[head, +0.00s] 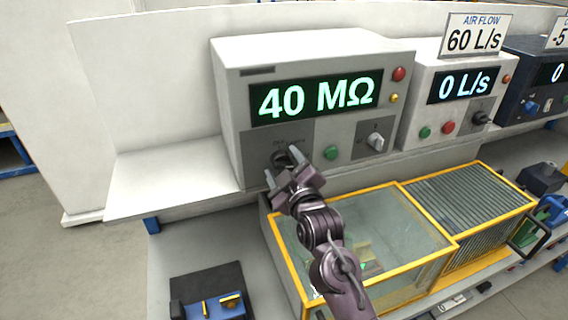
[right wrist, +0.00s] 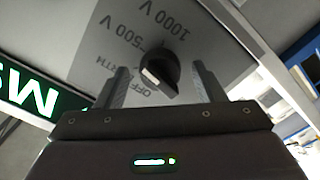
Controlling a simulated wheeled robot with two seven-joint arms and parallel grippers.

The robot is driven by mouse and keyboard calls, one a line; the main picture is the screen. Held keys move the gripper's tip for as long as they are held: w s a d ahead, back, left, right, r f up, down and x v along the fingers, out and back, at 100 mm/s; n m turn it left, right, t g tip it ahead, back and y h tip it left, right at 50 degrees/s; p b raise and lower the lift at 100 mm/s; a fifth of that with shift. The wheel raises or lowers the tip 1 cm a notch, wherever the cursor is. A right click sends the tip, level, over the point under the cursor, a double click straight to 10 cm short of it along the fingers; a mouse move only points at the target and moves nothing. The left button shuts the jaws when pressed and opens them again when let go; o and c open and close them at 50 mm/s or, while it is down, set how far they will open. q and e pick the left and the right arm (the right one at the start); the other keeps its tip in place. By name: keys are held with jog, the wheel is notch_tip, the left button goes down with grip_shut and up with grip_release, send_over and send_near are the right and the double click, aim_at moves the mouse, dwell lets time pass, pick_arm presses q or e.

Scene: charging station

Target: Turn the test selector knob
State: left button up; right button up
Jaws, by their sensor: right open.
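The test selector knob (right wrist: 158,73) is a black round knob with a white pointer mark on a grey panel. In the right wrist view, printed labels around it include OFF, 500 V and 1000 V. In the head view the knob (head: 281,158) is partly hidden by my right gripper (head: 282,166). My right gripper is open, and in the right wrist view its fingers (right wrist: 163,85) stand on either side of the knob with visible gaps. The tester box (head: 228,110) shows 40 MΩ in green. My left gripper is out of view.
The tester also has a green button (head: 331,152), a grey knob (head: 375,142) and red and yellow lamps. An air flow unit (head: 415,113) stands to the right. A yellow-edged glass box (head: 395,230) lies below my right arm. The shelf (head: 165,185) is clear at the left.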

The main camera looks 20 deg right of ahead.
jog(key=c, duration=1)
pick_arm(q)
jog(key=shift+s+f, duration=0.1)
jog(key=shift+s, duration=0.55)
pick_arm(e)
jog(key=shift+m, duration=0.3)
jog(key=m, duration=0.3)
jog(key=shift+m+p, duration=0.4)
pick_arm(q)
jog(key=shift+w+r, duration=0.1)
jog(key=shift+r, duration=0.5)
pick_arm(e)
jog(key=m, duration=0.5)
jog(key=shift+m, duration=0.4)
jog(key=o, duration=1)
